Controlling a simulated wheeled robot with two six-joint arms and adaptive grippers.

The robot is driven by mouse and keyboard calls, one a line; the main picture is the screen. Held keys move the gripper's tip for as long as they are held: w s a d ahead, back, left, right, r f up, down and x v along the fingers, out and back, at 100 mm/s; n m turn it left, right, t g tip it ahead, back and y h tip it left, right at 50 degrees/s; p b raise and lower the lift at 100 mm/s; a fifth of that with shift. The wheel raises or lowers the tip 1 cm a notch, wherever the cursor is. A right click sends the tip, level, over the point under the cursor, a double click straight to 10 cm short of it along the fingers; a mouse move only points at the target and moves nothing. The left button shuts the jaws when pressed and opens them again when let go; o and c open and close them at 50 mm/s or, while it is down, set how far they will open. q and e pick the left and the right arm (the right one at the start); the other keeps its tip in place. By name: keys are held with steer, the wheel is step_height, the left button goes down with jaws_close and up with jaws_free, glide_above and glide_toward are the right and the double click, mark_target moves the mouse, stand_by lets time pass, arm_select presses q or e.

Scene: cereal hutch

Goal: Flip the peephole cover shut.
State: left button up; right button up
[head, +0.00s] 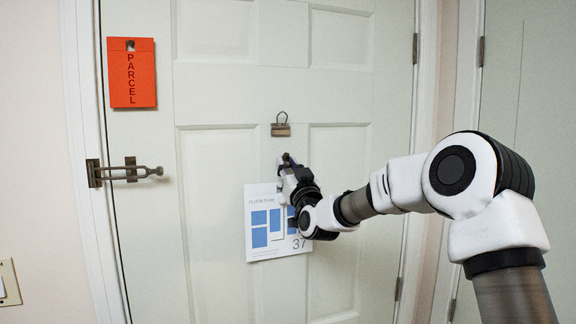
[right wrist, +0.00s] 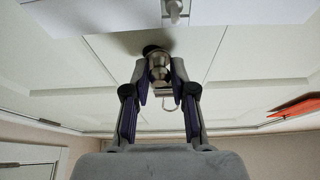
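The peephole (right wrist: 158,68) shows in the right wrist view as a small round metal fitting on the white door, with a dark round patch beside its base. I cannot make out its cover or how it sits. My right gripper (right wrist: 159,75) has its two purple-padded fingers on either side of this fitting. Whether the fingers touch it I cannot tell. In the head view my right gripper (head: 288,160) is at the door, just below a bronze clip with a wire loop (head: 281,128), and hides the peephole. My left gripper is out of view.
A floor plan sheet (head: 259,250) hangs on the door below and behind my right gripper. An orange parcel tag (head: 132,85) hangs at the upper left. A metal swing-bar door guard (head: 133,172) sticks out at the left edge. The door's upper middle is clear.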

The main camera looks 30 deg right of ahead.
jaws_close()
steer(key=shift+f, duration=0.15)
steer(key=n+y+b, duration=0.1)
steer(key=n+b, duration=0.3)
steer(key=shift+s+d+f+y, duration=0.1)
steer(key=shift+d+f+y, duration=0.1)
steer(key=shift+d+y, duration=0.2)
steer(key=shift+r+n+y+b, duration=0.15)
steer(key=shift+n+y+b, duration=0.2)
steer(key=shift+n, duration=0.25)
steer(key=shift+r, duration=0.15)
steer(key=o, duration=0.7)
jaws_free()
steer(key=shift+a, duration=0.1)
steer(key=shift+o, duration=0.2)
